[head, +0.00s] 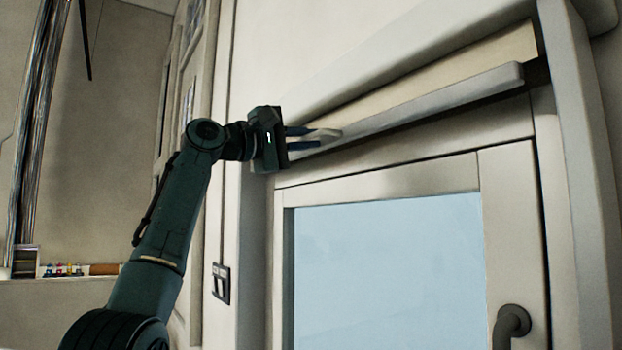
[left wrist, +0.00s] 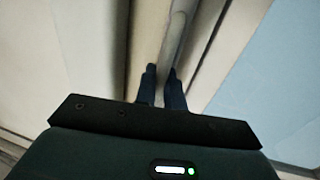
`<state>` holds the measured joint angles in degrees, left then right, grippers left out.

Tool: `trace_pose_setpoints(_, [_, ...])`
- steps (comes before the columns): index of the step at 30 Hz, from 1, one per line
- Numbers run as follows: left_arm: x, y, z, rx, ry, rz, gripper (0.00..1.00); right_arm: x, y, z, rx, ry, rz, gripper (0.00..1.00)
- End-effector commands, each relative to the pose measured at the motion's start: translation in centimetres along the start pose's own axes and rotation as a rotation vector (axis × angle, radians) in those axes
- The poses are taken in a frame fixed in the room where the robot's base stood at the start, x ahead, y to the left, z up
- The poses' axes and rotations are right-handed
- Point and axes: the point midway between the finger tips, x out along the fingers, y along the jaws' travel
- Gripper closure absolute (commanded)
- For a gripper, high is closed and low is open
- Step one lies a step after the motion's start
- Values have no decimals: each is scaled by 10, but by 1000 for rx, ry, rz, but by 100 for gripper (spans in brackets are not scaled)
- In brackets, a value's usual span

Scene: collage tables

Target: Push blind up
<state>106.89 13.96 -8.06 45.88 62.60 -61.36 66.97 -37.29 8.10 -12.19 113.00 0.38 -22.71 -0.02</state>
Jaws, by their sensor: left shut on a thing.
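The blind is rolled up high at the top of the window frame, with a strip of beige fabric (head: 450,75) above its pale bottom bar (head: 440,100). My left gripper (head: 312,138) is shut on the left end of the bottom bar, one finger above it and one below. In the left wrist view the two dark fingers (left wrist: 165,85) sit on either side of the bar (left wrist: 176,40). The window pane (head: 390,265) below the bar is uncovered. My right gripper is in neither view.
A dark door-style handle (head: 511,325) sits on the window frame at the lower right. A dark wall switch (head: 221,284) is left of the frame. A shelf with small items (head: 65,270) stands at the far left.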

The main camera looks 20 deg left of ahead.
Motion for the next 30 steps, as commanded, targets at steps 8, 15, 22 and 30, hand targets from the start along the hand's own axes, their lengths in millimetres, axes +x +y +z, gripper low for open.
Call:
trace_pose_setpoints(8, [-4,27,6,-1,4,0,100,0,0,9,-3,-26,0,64])
trace_pose_setpoints(15, [-5,31,6,0,6,6,100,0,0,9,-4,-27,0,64])
trace_pose_setpoints(22, [-6,33,7,2,5,10,84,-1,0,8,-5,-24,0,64])
trace_pose_setpoints(30, [-5,31,7,1,4,5,73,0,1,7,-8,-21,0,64])
